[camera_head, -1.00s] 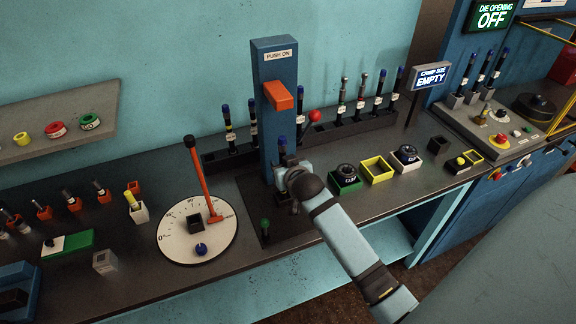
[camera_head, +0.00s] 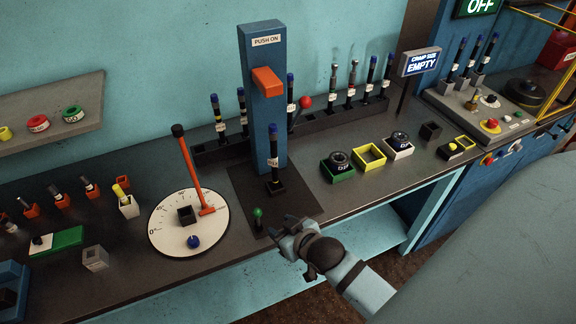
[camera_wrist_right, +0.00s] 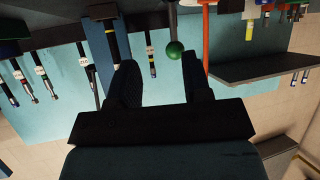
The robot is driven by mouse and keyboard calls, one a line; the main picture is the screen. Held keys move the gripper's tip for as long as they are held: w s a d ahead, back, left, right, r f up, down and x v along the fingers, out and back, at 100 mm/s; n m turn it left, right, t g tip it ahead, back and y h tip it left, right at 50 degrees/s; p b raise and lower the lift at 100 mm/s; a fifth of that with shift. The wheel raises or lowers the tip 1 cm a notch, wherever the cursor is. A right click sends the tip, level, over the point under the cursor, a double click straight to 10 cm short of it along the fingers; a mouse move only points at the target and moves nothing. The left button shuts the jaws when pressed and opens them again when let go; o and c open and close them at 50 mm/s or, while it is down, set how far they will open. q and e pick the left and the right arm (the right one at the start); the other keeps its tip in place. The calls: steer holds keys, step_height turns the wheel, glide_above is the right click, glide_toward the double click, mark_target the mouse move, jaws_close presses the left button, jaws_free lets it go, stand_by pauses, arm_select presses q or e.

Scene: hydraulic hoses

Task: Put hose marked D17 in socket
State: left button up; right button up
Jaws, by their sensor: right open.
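A dark hose with a blue top and a white tag (camera_head: 274,168) stands upright in the small black socket (camera_head: 276,187) at the foot of the blue PUSH ON press (camera_head: 262,110). Its tag is too small to read, so I cannot tell which hose is D17. My right gripper (camera_head: 288,226) is open and empty, in front of the press near the bench's front edge, apart from that hose. In the right wrist view its two fingers (camera_wrist_right: 161,75) are spread, with the green lever knob (camera_wrist_right: 174,49) beyond them. My left gripper is not in view.
Several tagged hoses stand in a black rack (camera_head: 330,128) behind the press. A green-knobbed lever (camera_head: 257,213) is close left of my right gripper. A round dial (camera_head: 170,228) with an orange arm is further left. Green, yellow and white boxes (camera_head: 369,157) stand to the right.

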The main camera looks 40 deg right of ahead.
steer(key=s+a+f+n+g+y, duration=0.1)
steer(key=s+a+f+n+y, duration=0.1)
steer(key=s+a+f, duration=0.4)
steer(key=s+f, duration=0.3)
steer(key=s, duration=0.1)
steer(key=shift+a+y, duration=0.25)
steer(key=shift+y, duration=0.15)
stand_by(0.3)
